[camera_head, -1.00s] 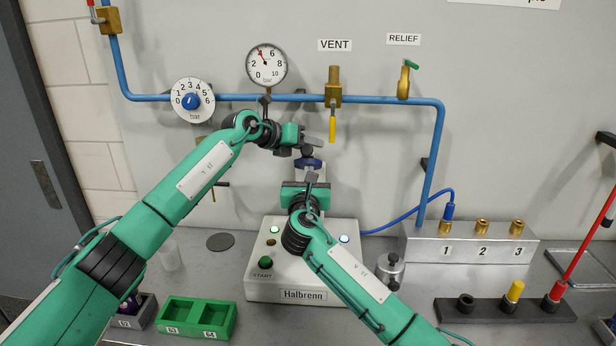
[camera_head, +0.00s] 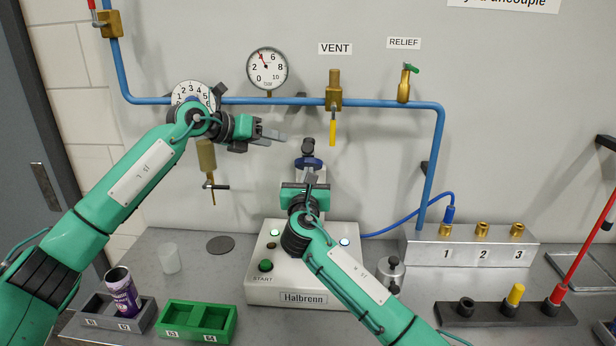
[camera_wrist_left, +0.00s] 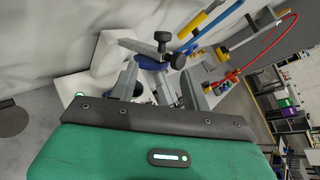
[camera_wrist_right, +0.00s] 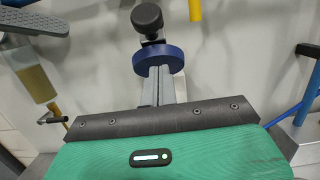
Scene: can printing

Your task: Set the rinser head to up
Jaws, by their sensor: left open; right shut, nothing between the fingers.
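The white Halbrenn machine (camera_head: 300,292) stands on the bench. Behind my right gripper, a blue ring (camera_head: 308,163) with a black knob (camera_head: 308,146) above it shows at the machine's back; I take this to be the rinser head. The ring (camera_wrist_right: 158,57) and knob (camera_wrist_right: 147,18) are close ahead in the right wrist view. My right gripper (camera_head: 310,182) is shut and empty, its fingertips just below or against the ring; contact is unclear. My left gripper (camera_head: 280,137) is open and empty, left of the knob and apart from it.
A blue pipe (camera_head: 230,101) with a gauge (camera_head: 267,68) and a yellow-handled vent valve (camera_head: 333,95) runs along the wall. A purple can (camera_head: 122,296) stands in a grey rack, beside an empty green rack (camera_head: 197,320). A numbered manifold (camera_head: 465,248) is at right.

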